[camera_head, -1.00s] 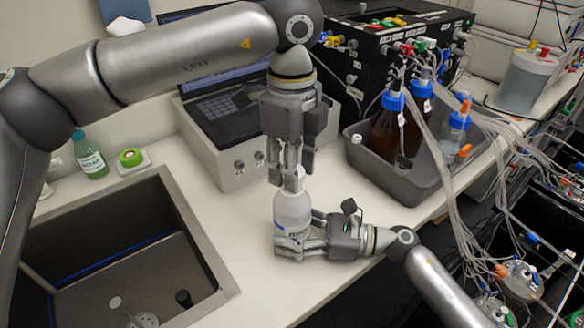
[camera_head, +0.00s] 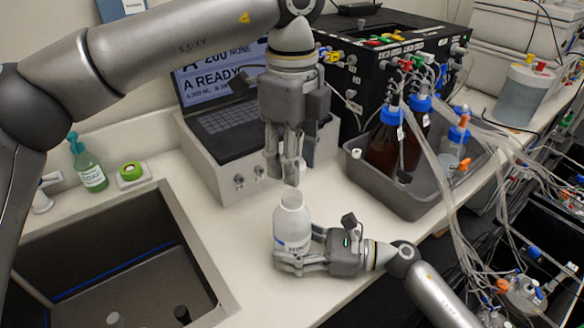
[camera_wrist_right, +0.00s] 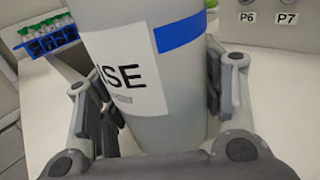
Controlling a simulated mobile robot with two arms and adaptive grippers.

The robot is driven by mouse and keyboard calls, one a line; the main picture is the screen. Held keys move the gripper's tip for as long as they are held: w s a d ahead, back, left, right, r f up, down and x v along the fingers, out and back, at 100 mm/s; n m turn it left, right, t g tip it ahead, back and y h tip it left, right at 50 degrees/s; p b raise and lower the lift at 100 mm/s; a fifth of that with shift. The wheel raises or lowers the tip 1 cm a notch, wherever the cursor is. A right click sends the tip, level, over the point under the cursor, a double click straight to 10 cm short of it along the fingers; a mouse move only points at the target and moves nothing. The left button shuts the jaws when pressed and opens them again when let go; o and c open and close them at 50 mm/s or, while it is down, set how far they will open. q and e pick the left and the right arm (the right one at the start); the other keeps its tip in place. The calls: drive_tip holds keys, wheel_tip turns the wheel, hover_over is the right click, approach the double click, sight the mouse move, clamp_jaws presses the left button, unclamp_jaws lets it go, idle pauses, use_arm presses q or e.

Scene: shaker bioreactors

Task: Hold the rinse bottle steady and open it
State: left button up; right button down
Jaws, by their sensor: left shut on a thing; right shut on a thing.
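The white rinse bottle (camera_head: 292,222) stands upright on the counter, its neck uncovered at the top. It also fills the middle of the right wrist view (camera_wrist_right: 150,70), with a label ending in "SE" and a blue band. My right gripper (camera_head: 292,262) is shut around the bottle's lower body, one finger on each side. My left gripper (camera_head: 288,174) points down just above the neck, clear of it. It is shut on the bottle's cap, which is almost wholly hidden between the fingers.
A sink (camera_head: 110,262) lies to the left, with a green soap bottle (camera_head: 90,165) behind it. A laptop (camera_head: 225,100) stands on a box behind the left gripper. A grey tray (camera_head: 420,195) with brown bottles and tubing is to the right.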

drive_tip(key=shift+c, duration=1.6)
unclamp_jaws()
drive_tip(key=d, duration=0.3)
drive_tip(key=s+d, duration=0.1)
drive_tip(key=d, duration=0.3)
drive_tip(key=s+d, duration=0.1)
drive_tip(key=d, duration=0.3)
drive_tip(key=shift+d, duration=0.35)
drive_tip(key=shift+s, duration=0.2)
